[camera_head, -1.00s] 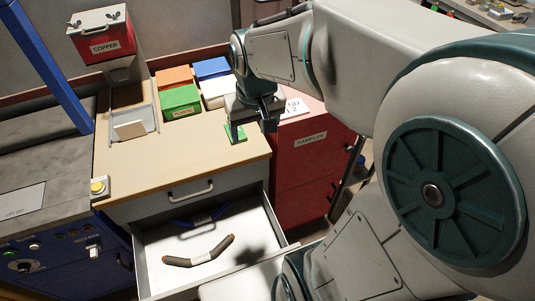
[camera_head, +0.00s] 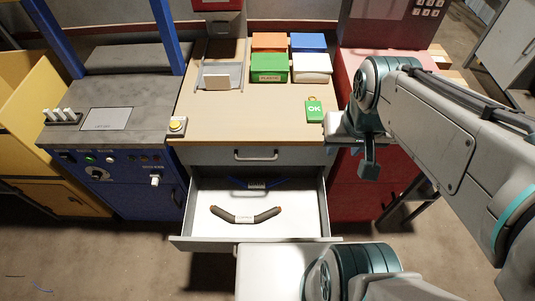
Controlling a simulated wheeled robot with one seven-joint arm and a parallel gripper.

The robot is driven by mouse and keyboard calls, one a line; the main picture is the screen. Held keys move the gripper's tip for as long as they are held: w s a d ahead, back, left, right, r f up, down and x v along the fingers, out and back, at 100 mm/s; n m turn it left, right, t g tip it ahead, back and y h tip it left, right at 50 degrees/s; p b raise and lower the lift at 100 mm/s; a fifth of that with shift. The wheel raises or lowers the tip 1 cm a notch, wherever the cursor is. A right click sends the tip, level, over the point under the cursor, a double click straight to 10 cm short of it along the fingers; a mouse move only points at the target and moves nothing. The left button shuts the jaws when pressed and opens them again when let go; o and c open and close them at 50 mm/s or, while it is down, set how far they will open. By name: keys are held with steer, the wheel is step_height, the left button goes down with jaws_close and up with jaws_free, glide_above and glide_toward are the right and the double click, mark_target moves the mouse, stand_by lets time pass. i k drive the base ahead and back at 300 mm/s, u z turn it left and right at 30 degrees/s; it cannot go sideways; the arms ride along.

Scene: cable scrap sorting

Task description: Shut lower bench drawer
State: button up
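The lower bench drawer (camera_head: 202,213) is pulled well out below the bench top. Inside it lie a bent dark cable piece (camera_head: 270,214) with a white label and a blue item (camera_head: 238,182) further back. The upper drawer (camera_head: 297,156) above it is shut, with a bar handle. My gripper (camera_head: 369,172) hangs to the right of the open drawer, in front of the red cabinet and apart from the drawer. Its fingers are small and dark here, so their opening is unclear. The lower drawer's front face is seen from above, and my own body covers part of its front edge.
A red cabinet (camera_head: 350,205) stands right, a blue machine (camera_head: 120,185) left.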

mark_target(303, 216)
steer(key=z, duration=1.65)
steer(key=k, duration=0.9)
steer(key=u, duration=0.75)
steer(key=k, duration=0.4)
steer(key=u, duration=1.35)
